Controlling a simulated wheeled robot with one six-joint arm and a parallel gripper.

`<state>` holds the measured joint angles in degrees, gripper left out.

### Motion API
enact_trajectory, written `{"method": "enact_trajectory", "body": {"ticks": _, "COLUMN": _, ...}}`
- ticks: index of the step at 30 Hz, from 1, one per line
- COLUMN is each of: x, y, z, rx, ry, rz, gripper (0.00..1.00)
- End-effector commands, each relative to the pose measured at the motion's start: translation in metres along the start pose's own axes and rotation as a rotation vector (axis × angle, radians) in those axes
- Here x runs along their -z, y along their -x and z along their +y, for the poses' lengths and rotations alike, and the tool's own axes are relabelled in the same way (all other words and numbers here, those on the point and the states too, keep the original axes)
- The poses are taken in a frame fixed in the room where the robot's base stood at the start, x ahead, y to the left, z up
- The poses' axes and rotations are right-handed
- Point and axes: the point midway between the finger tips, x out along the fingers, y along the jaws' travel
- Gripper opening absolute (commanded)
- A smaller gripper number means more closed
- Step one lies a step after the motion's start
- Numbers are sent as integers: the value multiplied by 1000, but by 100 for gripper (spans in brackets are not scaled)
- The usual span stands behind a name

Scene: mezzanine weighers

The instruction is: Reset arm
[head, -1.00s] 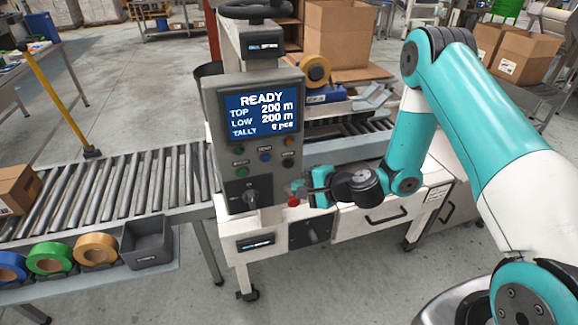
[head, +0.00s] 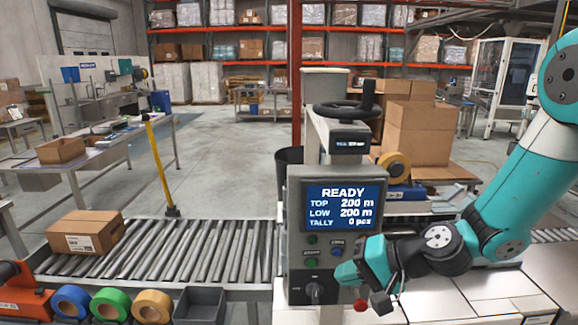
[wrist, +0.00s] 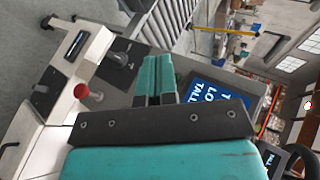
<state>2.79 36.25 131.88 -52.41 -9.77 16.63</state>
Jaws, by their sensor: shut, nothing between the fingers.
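My arm reaches in from the right in the head view, with my gripper (head: 348,272) in front of the lower right of the machine's control panel. In the wrist view my gripper (wrist: 158,78) shows its two teal fingers side by side, closed and empty. The control panel (head: 295,225) has a screen (head: 343,205) reading READY, TOP 200 m, LOW 200 m, TALLY 0 pcs. A black rotary knob (head: 315,292) sits below the buttons. A red knob (head: 361,305) shows just below my gripper; it also shows in the wrist view (wrist: 82,91). Part of the panel is hidden behind my gripper.
A roller conveyor (head: 190,250) with a cardboard box (head: 86,232) runs left. Tape rolls (head: 110,304), a grey bin (head: 200,305) and an orange tape dispenser (head: 22,292) line the front. A yellow post (head: 160,170) stands behind. Stacked boxes (head: 420,125) stand behind the machine.

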Motion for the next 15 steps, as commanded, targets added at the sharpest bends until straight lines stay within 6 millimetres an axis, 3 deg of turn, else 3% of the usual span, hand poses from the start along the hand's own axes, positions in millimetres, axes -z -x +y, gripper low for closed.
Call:
{"method": "enact_trajectory", "body": {"ticks": 1, "x": -18, "y": 9, "z": -16, "rx": -36, "ry": 106, "rz": -50, "gripper": 0}}
{"method": "enact_trajectory", "body": {"ticks": 6, "x": -81, "y": 49, "z": -44, "rx": -187, "ry": 410, "rz": -218, "gripper": 0}}
{"method": "enact_trajectory", "body": {"ticks": 12, "x": -145, "y": 106, "z": -47, "rx": -365, "ry": 685, "rz": -367, "gripper": 0}}
{"method": "enact_trajectory", "body": {"ticks": 15, "x": -166, "y": 130, "z": -42, "rx": -431, "ry": 765, "rz": -413, "gripper": 0}}
